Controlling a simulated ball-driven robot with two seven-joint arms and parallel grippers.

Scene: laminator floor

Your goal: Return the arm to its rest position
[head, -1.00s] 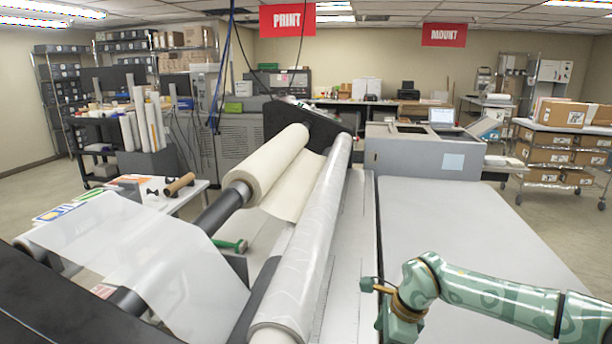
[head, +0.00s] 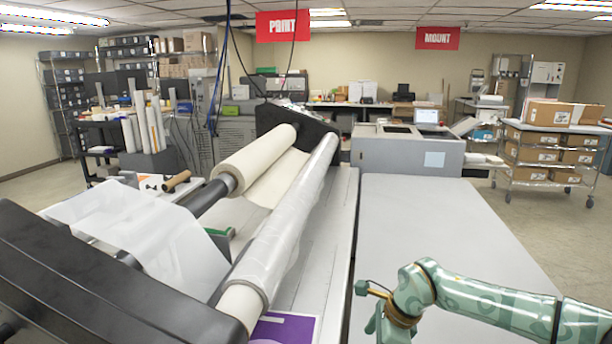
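My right arm (head: 480,298), patterned in green, comes in from the lower right, bent at a brass-coloured joint. Its gripper (head: 378,326) points down at the bottom of the head view, over or beside the near left part of the grey flat table. The fingertips are partly cut off by the picture edge, so I cannot tell whether it is open or shut. I see nothing held in it. My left gripper is not in view.
The laminator stands at left with a cream roll (head: 255,160), a clear film roll (head: 285,225) and a black end housing (head: 90,285). A purple sheet (head: 284,328) lies near the film roll's near end. The grey table (head: 440,225) is bare. A cart with boxes (head: 545,150) stands at right.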

